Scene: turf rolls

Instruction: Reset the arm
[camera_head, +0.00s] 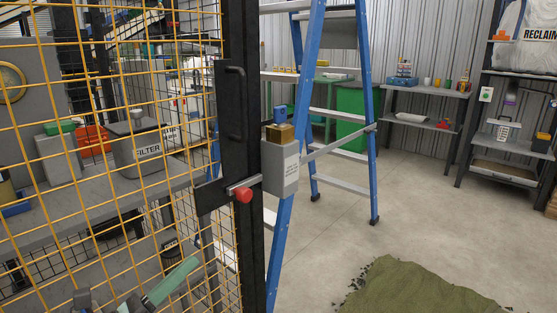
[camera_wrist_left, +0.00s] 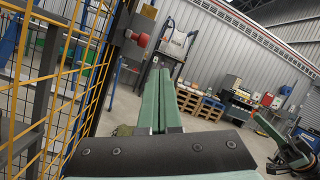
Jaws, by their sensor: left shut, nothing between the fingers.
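My left gripper (camera_head: 180,278) shows at the bottom left of the head view, in front of the yellow mesh. Its green fingers also fill the middle of the left wrist view (camera_wrist_left: 166,82), pressed together with nothing between them. The fingertips point toward open space beside the mesh gate's dark post and seem to touch nothing.
A yellow mesh gate (camera_head: 112,205) with a dark post and red-knobbed latch (camera_head: 243,194) stands close on the left. A blue stepladder (camera_head: 366,110) stands behind it. Green turf (camera_head: 415,289) lies on the floor. Shelves (camera_head: 428,92) line the back wall.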

